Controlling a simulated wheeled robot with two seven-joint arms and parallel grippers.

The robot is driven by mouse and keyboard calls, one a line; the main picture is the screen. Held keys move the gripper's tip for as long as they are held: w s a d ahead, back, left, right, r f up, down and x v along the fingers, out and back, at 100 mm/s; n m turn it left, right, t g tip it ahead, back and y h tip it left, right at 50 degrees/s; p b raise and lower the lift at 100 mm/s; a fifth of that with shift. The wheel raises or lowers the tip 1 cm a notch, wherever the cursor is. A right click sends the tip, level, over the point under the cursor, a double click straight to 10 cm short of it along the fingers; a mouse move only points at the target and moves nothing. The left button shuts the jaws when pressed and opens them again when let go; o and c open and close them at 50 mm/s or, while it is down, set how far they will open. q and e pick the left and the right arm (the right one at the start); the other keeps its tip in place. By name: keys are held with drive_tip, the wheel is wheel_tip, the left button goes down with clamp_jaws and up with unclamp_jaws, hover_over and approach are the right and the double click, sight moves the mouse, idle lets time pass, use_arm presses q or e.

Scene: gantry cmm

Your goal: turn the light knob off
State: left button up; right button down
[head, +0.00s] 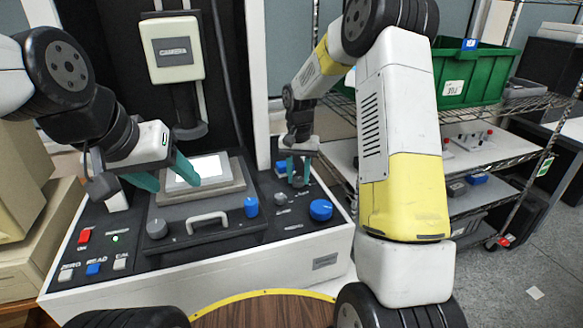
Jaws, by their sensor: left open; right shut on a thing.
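My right gripper (298,173) reaches down at the right part of the black control panel (215,258). Its teal fingers are shut on a small knob, which they mostly hide. The panel labels are too small to read, so I cannot confirm from its label that this is the light knob.
Near my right gripper are a small grey knob (281,198), a large blue knob (321,210) and a blue knob (251,206). A grey knob (157,228) and a handle (207,221) are further left. A shelf with a green bin (478,78) stands right.

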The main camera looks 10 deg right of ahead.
sight(298, 179)
drive_tip(key=n, duration=0.4)
drive_tip(key=shift+a+n, duration=0.1)
drive_tip(key=shift+n, duration=1.5)
drive_tip(key=c, duration=1)
unclamp_jaws()
drive_tip(key=shift+o, duration=0.2)
drive_tip(key=shift+r, duration=3.95)
drive_tip(key=shift+r, duration=0.1)
